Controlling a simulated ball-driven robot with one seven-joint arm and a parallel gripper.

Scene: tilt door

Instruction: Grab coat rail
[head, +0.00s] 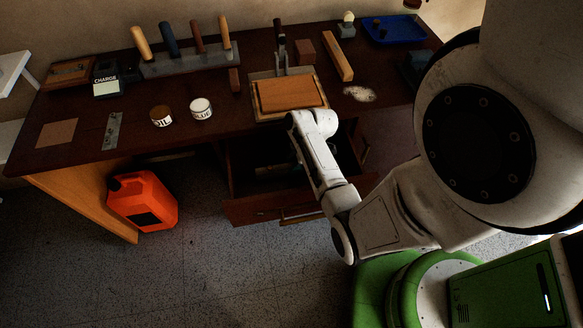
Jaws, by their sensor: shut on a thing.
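No coat rail can be made out in the head view. My white arm reaches from the right across the front of a dark desk (217,140), over an open drawer (254,210). The arm's far end bends near the desk's front edge. My gripper itself cannot be made out; the arm and the dark drawer hide that area. What it holds is not visible. The drawer is pulled out, with a handle bar (298,217) along its front, and its inside is too dark to read clearly.
On the desk are a wooden block in a tray (290,94), a tool rack (190,62), two small tins (200,108) and a blue tray (394,30). An orange canister (143,201) stands on the floor at left. The speckled floor in front is clear.

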